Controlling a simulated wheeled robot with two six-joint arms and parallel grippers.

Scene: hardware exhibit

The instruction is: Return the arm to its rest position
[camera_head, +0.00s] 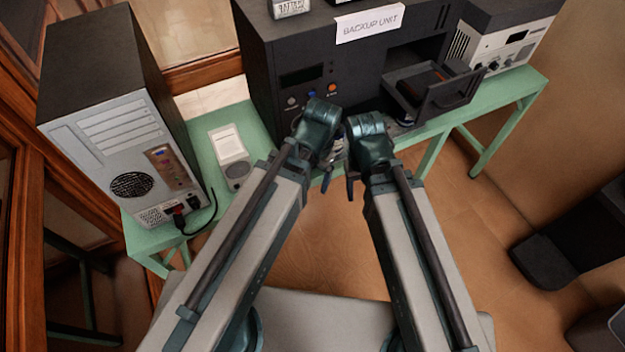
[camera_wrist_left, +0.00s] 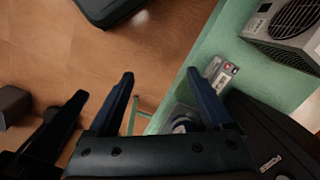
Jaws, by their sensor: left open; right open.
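My two arms reach forward over the floor, and their wrists are close together in front of the black backup unit (camera_head: 262,50). My left gripper (camera_wrist_left: 160,82) is open in the left wrist view, with nothing between its fingers. Beyond them lie bare floor and the green table's edge. My right gripper (camera_head: 352,182) is in front of the table's front edge. Its jaws are partly hidden behind its wrist, and I see nothing held in it.
The green table (camera_head: 205,125) carries a computer tower (camera_head: 100,60), a small white device (camera_head: 230,155) and a grey-white unit (camera_head: 510,45). The backup unit's drawer (camera_head: 450,95) stands pulled out, with a dark item inside.

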